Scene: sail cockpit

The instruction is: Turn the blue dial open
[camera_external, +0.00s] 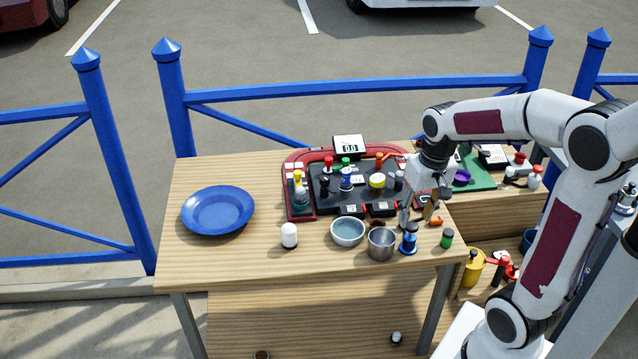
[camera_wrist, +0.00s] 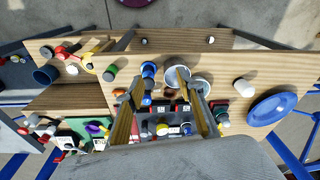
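Two blue items could be the dial, and I cannot tell which is meant. One small blue knob (camera_external: 346,180) stands on the dark panel (camera_external: 328,205) inside a red frame. A blue knob-like piece with a dark top (camera_external: 409,240) stands upright near the table's front right edge; it also shows in the wrist view (camera_wrist: 148,72). My gripper (camera_external: 418,219) points down over the right part of the table, right of the panel and close behind the front blue piece. In the wrist view my gripper (camera_wrist: 159,82) has its fingers apart with nothing visibly held.
A metal cup (camera_external: 381,244) and a pale blue bowl (camera_external: 347,232) stand left of the front blue piece. A green-and-black cylinder (camera_external: 447,238) is to its right. A white-topped shaker (camera_external: 289,235) and blue plate (camera_external: 218,210) lie further left. Bare wood surrounds the plate.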

